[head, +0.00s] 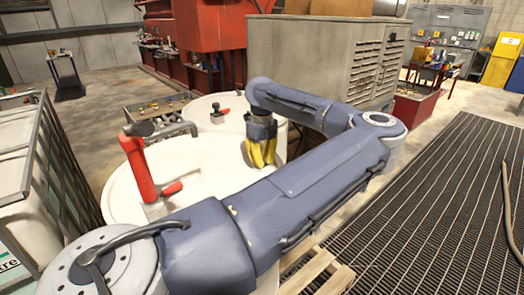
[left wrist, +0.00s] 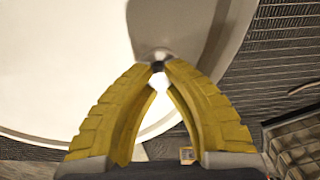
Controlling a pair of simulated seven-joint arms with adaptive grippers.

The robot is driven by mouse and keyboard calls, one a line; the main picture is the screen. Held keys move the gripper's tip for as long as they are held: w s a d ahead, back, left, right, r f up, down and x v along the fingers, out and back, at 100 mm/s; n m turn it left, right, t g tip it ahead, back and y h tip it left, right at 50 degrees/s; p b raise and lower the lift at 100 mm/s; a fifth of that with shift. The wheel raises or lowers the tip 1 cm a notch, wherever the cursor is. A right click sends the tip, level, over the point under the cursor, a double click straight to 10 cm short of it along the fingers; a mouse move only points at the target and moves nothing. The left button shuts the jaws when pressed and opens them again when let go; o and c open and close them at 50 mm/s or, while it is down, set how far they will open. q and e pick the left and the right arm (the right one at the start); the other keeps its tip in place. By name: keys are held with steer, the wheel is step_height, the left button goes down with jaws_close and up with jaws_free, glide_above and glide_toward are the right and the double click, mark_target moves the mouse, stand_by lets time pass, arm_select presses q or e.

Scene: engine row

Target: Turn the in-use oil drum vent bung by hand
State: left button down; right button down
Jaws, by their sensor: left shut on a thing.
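The white oil drum (head: 215,178) stands in front of me in the head view. My left arm reaches over it, and my left gripper (head: 261,160) points down with yellow fingers at the right part of its lid. In the left wrist view the fingertips of the left gripper (left wrist: 159,68) close on a small dark thing (left wrist: 158,66), apparently the vent bung, over the pale lid (left wrist: 60,65). The fingers hide most of it, and the head view does not show it. A red hand pump (head: 138,165) stands upright on the drum's left side. My right gripper is not in view.
A caged white container (head: 25,185) is at left. A large grey machine (head: 315,60) stands behind my arm. Dark floor grating (head: 440,215) lies at right, a wooden pallet (head: 322,276) below.

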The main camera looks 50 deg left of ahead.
arm_select(q)
steer(key=shift+w+a+r, duration=0.1)
steer(key=shift+r, duration=0.15)
steer(key=c, duration=1.2)
jaws_free()
steer(key=shift+f, duration=0.1)
step_height(320, 180, up, 12)
